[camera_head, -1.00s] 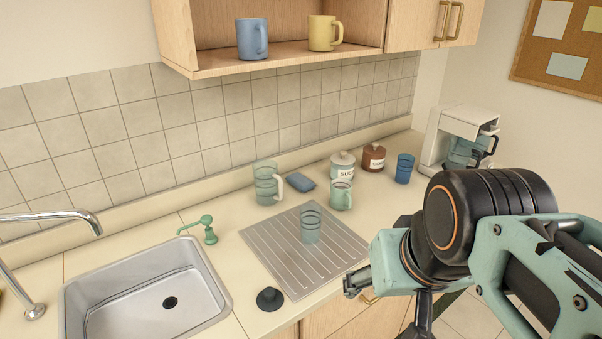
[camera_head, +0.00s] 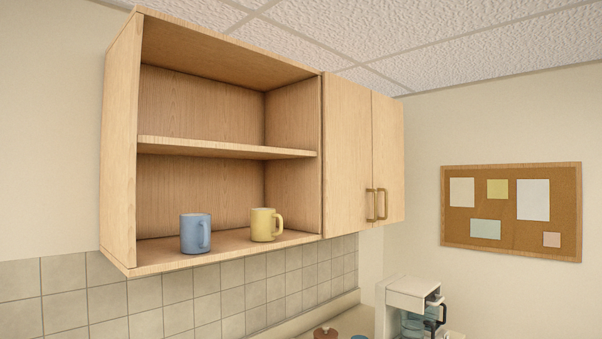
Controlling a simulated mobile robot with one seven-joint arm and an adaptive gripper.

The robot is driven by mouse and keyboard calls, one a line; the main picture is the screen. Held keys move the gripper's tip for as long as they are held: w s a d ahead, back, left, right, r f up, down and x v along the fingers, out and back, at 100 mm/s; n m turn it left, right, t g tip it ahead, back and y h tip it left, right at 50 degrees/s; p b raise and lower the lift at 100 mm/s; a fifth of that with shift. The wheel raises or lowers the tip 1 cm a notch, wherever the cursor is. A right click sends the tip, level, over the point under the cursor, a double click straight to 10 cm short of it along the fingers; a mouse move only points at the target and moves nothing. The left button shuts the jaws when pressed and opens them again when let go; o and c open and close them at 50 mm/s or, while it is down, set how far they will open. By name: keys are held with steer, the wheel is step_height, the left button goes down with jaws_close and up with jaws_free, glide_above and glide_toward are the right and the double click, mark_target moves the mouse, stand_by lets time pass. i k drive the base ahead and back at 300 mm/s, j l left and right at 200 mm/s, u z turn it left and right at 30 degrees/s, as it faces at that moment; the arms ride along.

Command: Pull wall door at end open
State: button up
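The wall cabinet has two wooden doors on its right part, both shut flush. The end door (camera_head: 388,150) is the far right one, with a vertical brass handle (camera_head: 383,204) near its lower left edge. The neighbouring door (camera_head: 347,150) has a matching brass handle (camera_head: 371,205) near its lower right edge, so the two handles sit side by side. My gripper is outside the current view, so its state and its distance from the handle are hidden.
The open shelf unit (camera_head: 228,153) to the left holds a blue mug (camera_head: 195,233) and a yellow mug (camera_head: 265,225) on its bottom board. A white coffee machine (camera_head: 412,295) stands on the counter below right. A cork board (camera_head: 511,230) hangs on the right wall.

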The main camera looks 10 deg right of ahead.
mark_target(388, 138)
steer(key=i+l, duration=0.2)
steer(key=l, duration=0.2)
steer(key=i+l+u, duration=0.1)
steer(key=l, duration=0.25)
steer(key=i+l, duration=0.25)
steer(key=l, duration=0.15)
steer(key=i+l+u, duration=0.1)
steer(key=l, duration=0.3)
steer(key=i, duration=0.05)
